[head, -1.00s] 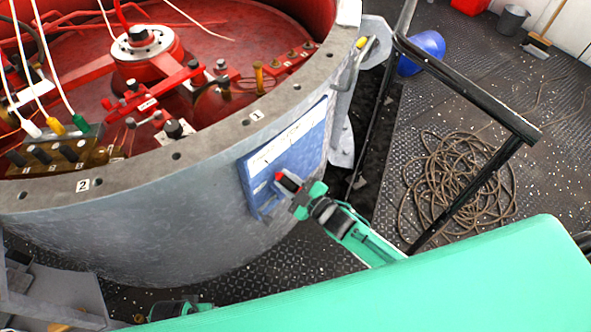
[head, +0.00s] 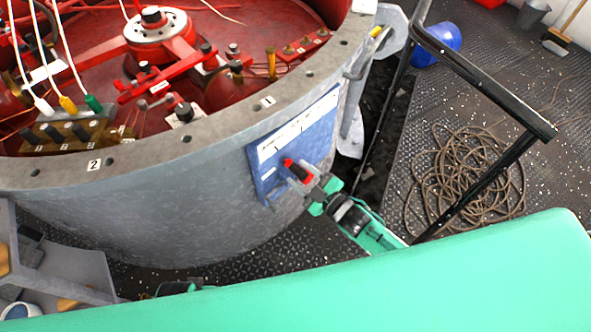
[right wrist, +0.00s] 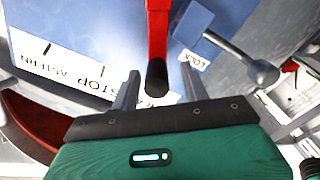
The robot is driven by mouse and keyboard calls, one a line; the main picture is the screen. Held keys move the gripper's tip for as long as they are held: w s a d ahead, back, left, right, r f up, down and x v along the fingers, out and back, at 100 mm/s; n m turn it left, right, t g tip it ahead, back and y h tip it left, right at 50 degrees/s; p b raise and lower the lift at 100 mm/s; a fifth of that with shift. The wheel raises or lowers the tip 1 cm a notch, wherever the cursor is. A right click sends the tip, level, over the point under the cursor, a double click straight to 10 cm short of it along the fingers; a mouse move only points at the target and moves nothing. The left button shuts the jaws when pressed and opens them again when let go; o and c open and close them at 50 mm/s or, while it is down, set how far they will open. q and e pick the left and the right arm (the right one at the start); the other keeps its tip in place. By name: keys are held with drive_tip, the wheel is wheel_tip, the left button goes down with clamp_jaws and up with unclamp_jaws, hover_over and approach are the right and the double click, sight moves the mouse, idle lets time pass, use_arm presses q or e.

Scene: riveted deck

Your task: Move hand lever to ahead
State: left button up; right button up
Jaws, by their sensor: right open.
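The red hand lever (head: 299,170) stands out from a blue plate (head: 266,180) on the side of the big grey drum. In the right wrist view, the lever (right wrist: 158,30) ends in a black knob (right wrist: 157,77). My right gripper (head: 315,186) is at the lever's end. In the wrist view its two fingers (right wrist: 160,90) are open, one on each side of the knob. The plate's white strip reads ASTERN and STOP (right wrist: 88,72); a further label beside STOP is partly hidden by the knob and a finger. My left gripper does not show.
A grey lock handle (right wrist: 235,60) with a LOCK label sits close beside the lever. A black handrail (head: 480,80) stands to the right of the drum.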

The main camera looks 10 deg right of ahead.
drive_tip(key=v, duration=1.1)
drive_tip(key=shift+s+f, duration=0.1)
